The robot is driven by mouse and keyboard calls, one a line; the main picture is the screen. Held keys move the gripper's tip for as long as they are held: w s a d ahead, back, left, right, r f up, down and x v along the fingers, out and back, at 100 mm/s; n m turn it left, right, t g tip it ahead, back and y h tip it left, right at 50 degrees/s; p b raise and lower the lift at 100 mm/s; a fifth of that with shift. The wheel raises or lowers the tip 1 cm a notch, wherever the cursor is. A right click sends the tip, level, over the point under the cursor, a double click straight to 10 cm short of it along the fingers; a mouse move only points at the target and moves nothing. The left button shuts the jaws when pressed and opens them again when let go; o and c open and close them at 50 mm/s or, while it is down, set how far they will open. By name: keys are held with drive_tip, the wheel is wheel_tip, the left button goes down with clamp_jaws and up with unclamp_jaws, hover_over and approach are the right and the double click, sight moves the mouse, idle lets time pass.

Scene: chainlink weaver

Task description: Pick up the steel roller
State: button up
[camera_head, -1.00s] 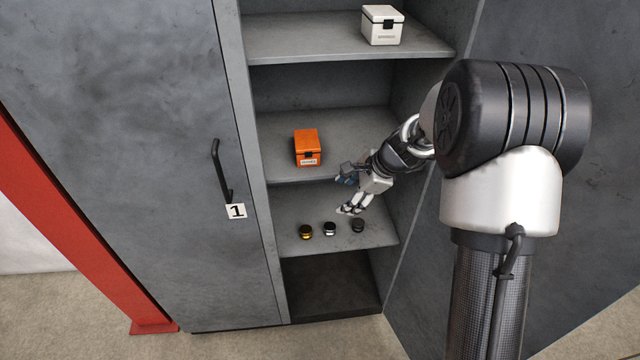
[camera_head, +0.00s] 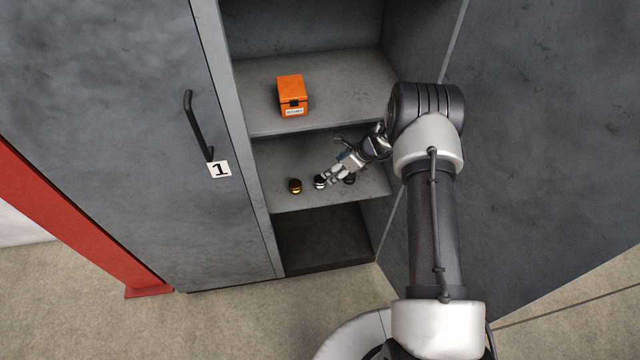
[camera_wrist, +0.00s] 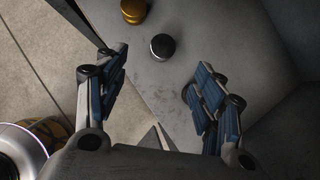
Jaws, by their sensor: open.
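The steel roller (camera_head: 320,181), a small round piece with a bright side, stands on the lower shelf (camera_head: 285,157) in the head view, in the middle of a row of three. In the wrist view the roller beside the brass one (camera_wrist: 162,46) looks dark on top with a pale rim; I take it for the steel one. My gripper (camera_head: 335,172) is over the shelf close to the steel roller. In the wrist view my gripper (camera_wrist: 160,70) is open and empty, its fingers spread wide, with that roller ahead of the gap.
A brass roller (camera_head: 295,186) stands left of the steel one. A black roller (camera_head: 349,178) is on the right, partly covered by my gripper. An orange box (camera_head: 292,95) sits on the shelf above. The cabinet door with label 1 (camera_head: 219,169) is on the left.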

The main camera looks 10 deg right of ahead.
drive_tip(key=b, duration=0.2)
hover_over(321, 179)
drive_tip(key=s+d, duration=0.2)
drive_tip(key=s, duration=0.1)
drive_tip(key=f, duration=0.6)
drive_tip(key=shift+w+a+f, duration=0.1)
drive_tip(key=shift+a+f, duration=0.1)
drive_tip(key=shift+f, duration=0.05)
drive_tip(key=b+x, duration=0.2)
drive_tip(key=x, duration=0.3)
drive_tip(key=shift+d+f+b, duration=0.1)
drive_tip(key=shift+d+b, duration=0.3)
drive_tip(key=shift+w+a+f, duration=0.1)
drive_tip(key=shift+w+f, duration=0.05)
drive_tip(key=shift+w, duration=0.05)
drive_tip(key=c, duration=1.4)
